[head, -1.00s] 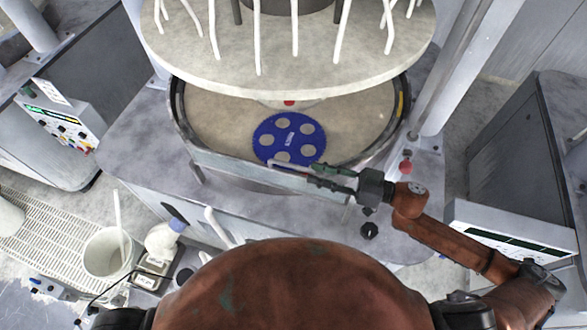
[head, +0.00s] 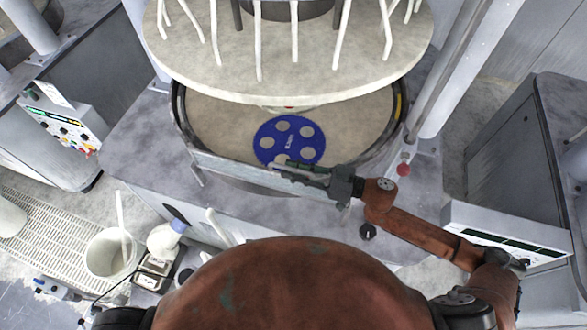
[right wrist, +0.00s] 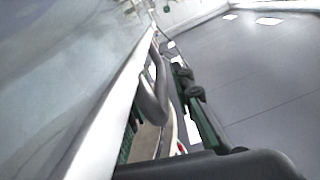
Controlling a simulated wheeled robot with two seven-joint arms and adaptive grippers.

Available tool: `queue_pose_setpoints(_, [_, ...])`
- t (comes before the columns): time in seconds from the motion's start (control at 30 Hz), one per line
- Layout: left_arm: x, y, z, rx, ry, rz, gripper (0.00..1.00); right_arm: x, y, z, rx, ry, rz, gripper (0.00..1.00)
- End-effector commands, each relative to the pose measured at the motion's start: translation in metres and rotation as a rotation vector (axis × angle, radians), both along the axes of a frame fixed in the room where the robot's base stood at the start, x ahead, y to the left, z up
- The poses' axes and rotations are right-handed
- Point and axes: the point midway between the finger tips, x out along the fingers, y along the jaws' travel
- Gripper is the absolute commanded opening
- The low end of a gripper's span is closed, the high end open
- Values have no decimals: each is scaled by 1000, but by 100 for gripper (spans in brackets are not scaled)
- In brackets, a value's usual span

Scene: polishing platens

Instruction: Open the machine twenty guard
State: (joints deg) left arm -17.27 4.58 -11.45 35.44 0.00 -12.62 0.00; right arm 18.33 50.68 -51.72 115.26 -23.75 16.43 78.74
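The machine's guard (head: 225,166) is a curved grey metal panel along the front rim of the round polishing bowl, and it stands upright there. Its bar handle, near the panel's right part, shows in the right wrist view (right wrist: 157,88). My right gripper (head: 280,165) is at the handle, its fingers pointing left. In the right wrist view the green fingers (right wrist: 160,105) are apart, one on each side of the handle, with a gap showing beside it. I cannot tell whether either finger touches it. My left gripper is out of view.
A blue disc carrier (head: 290,140) lies on the tan platen behind the guard. A large round upper plate (head: 290,75) with white tubes hangs above. A red button (head: 404,169) and black knob (head: 368,232) are at right. A white bucket (head: 105,258) stands at lower left.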

Motion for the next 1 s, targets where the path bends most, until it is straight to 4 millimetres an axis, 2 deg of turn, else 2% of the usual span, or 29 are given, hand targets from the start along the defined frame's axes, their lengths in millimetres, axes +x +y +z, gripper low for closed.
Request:
queue_pose_setpoints(0.3, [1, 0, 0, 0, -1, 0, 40, 0, 0, 0, 0, 0, 0, 0])
queue_pose_setpoints(1.0, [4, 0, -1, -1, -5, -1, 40, 2, 3, 0, -5, -18, 5, 0])
